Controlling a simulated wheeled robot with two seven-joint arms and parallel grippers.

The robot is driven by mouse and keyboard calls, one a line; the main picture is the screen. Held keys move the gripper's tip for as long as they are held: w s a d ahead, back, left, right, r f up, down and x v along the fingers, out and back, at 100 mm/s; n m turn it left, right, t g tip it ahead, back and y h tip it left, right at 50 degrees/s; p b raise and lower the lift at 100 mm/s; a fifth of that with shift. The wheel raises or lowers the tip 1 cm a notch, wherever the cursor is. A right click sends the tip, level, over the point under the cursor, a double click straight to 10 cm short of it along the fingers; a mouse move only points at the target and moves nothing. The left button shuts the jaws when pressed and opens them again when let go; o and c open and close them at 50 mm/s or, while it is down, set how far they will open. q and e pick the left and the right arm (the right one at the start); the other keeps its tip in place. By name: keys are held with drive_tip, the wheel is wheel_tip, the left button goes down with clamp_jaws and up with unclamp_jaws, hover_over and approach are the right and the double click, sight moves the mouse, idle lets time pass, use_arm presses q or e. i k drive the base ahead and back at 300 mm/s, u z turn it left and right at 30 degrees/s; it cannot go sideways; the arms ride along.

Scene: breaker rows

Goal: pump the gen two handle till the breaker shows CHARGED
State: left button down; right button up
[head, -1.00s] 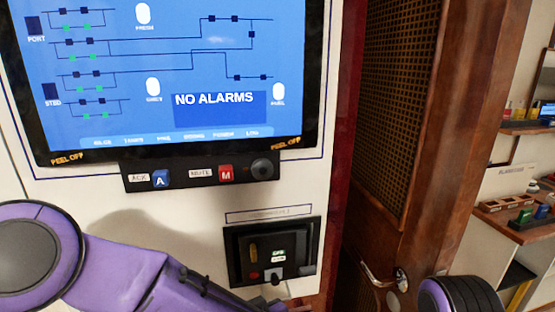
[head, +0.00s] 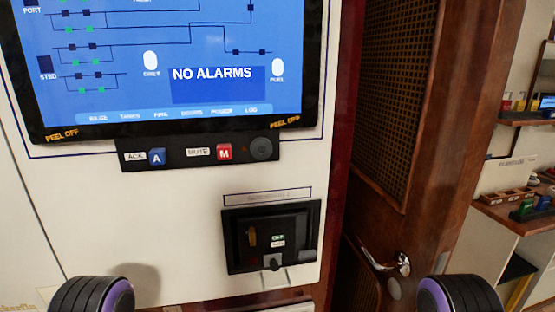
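The breaker (head: 232,262) is a black recessed unit low on the white panel, under a label strip (head: 267,197) too blurred to read. On its face are a small upright yellow-brown part (head: 252,236) and two tiny indicator windows (head: 278,241), whose wording I cannot read for sure. A dark knob-like part (head: 272,263) sits at its lower edge, with a grey block (head: 307,256) at its lower right. I cannot tell which part is the pump handle. Neither gripper is in view; only rounded black and purple parts of my arms show at the bottom corners.
A large screen (head: 120,95) above reads NO ALARMS. Below it is a black strip with a blue A button (head: 157,157), a red M button (head: 224,152) and a round knob (head: 261,149). A wooden door (head: 440,140) with a metal handle (head: 390,263) stands at right.

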sight(308, 254)
drive_tip(key=u, duration=1.25)
drive_tip(key=k, duration=1.2)
drive_tip(key=z, duration=0.9)
